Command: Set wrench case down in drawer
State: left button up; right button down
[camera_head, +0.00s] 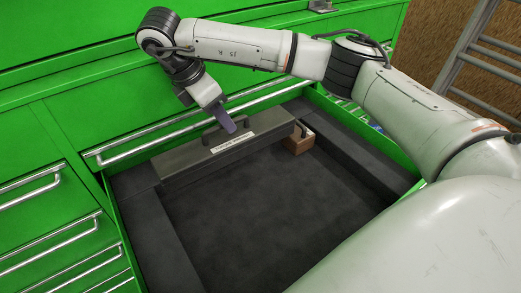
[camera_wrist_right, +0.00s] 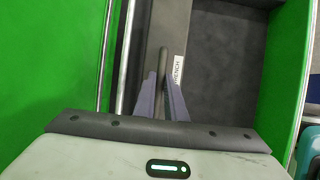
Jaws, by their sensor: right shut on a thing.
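The wrench case (camera_head: 222,148) is a long dark grey box with a white label and a top handle. It lies along the back of the open drawer (camera_head: 270,205), inside its walls; I cannot tell whether it touches the floor. My right gripper (camera_head: 228,124) is shut on the case's handle from above. In the right wrist view, the fingers (camera_wrist_right: 162,98) close around the handle, with the case (camera_wrist_right: 172,25) and its "WRENCH" label beyond them. My left gripper is not in view.
The drawer has dark padded side blocks (camera_head: 165,235). A brown block (camera_head: 299,142) sits at the case's right end. Green cabinet fronts with metal handles (camera_head: 190,122) stand behind and left. A ladder (camera_head: 470,50) leans at the right. The drawer's middle floor is clear.

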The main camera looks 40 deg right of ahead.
aim_at(224, 137)
jog(key=f, duration=0.4)
jog(key=shift+a+f+b, duration=0.25)
jog(key=shift+f+b, duration=0.1)
jog(key=shift+f, duration=0.05)
jog(key=shift+f+p, duration=0.4)
jog(key=shift+f, duration=2)
jog(key=shift+f, duration=0.25)
jog(key=c, duration=1.8)
grip_release()
jog(key=shift+r, duration=0.1)
jog(key=v, duration=1.2)
jog(key=shift+s+r, duration=0.1)
